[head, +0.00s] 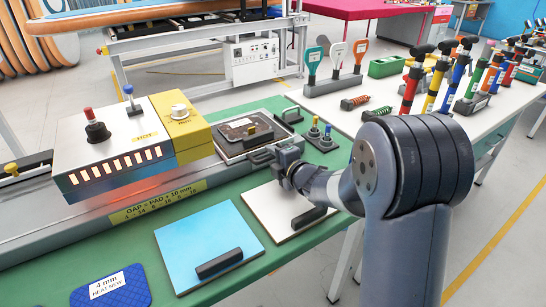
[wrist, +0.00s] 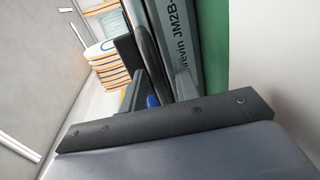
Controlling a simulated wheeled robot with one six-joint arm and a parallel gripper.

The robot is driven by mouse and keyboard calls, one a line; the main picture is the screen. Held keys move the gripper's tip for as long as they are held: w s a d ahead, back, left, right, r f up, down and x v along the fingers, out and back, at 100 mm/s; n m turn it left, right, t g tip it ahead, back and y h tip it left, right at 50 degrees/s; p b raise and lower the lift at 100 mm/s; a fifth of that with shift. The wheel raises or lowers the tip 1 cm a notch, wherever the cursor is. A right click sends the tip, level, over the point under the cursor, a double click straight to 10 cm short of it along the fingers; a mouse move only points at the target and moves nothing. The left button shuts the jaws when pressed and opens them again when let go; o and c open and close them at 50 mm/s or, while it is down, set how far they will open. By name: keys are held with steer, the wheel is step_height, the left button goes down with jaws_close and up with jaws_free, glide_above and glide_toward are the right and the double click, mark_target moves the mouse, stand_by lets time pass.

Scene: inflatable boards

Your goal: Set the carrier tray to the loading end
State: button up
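The carrier tray (head: 221,148) is a shallow metal tray on the rail, just right of the yellow-ended heater box (head: 115,150). My gripper (head: 277,158) is at that handle in the head view. Its fingers are small and dark there, and I cannot tell whether they touch or close on the handle. The wrist view shows a dark bolted bar close up and part of a lettered grey rail (wrist: 185,60), with no clear grip.
On the green bench, a blue board (head: 205,240) and a cream board (head: 275,205), each with a black handle, lie in front of the rail. A blue 4 mm pad (head: 110,287) is at the front left. Pumps (head: 440,75) and paddles (head: 335,65) stand on the white table behind.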

steer(key=shift+c, duration=0.4)
jaws_close()
